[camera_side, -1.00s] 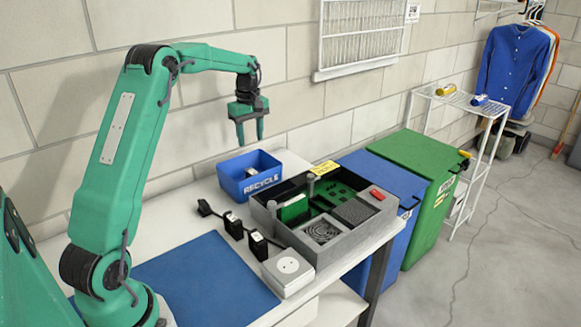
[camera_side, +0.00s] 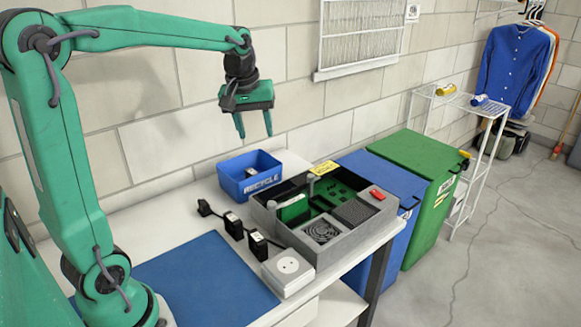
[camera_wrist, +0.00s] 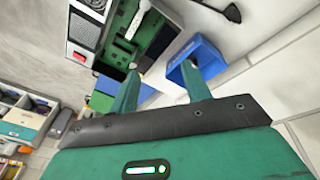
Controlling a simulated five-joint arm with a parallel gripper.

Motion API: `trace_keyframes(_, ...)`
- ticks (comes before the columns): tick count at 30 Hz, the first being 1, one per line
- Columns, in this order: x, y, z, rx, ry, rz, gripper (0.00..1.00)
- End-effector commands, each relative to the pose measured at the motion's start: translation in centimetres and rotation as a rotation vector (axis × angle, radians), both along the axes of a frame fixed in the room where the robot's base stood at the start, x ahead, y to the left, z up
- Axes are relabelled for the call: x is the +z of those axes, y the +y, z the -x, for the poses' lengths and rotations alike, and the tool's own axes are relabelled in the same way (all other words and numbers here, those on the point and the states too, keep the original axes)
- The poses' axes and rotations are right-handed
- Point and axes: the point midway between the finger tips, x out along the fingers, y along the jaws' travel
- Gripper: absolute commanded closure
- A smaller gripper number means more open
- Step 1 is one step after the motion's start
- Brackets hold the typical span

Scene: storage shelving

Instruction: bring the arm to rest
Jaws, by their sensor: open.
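My gripper (camera_side: 255,128) hangs high above the back of the white table, pointing down in the side view. Its two green fingers are apart with nothing between them. The blue recycle bin (camera_side: 250,178) is on the table below it, and something small lies inside. In the wrist view the fingers of my gripper (camera_wrist: 162,88) reach up into the picture, and the blue bin (camera_wrist: 198,62) shows beyond the right finger.
A grey open case (camera_side: 325,255) with a green board stands right of the bin. Blue (camera_side: 385,180) and green (camera_side: 418,160) containers stand beyond the table. A brick wall is behind.

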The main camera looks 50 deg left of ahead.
Motion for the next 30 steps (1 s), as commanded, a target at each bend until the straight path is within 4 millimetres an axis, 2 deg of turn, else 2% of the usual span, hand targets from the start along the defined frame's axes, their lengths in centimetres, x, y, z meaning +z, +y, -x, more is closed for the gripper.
trace_keyframes(3,0.7,-2.1,2.1,-0.101,-0.029,-0.025,0.52)
trace_keyframes(14,0.8,-7.0,8.2,-0.395,-0.11,-0.103,0.52)
trace_keyframes(24,-1.0,-10.2,14.0,-0.662,-0.189,-0.186,0.52)
trace_keyframes(30,-2.3,-11.2,16.1,-0.77,-0.22,-0.223,0.52)
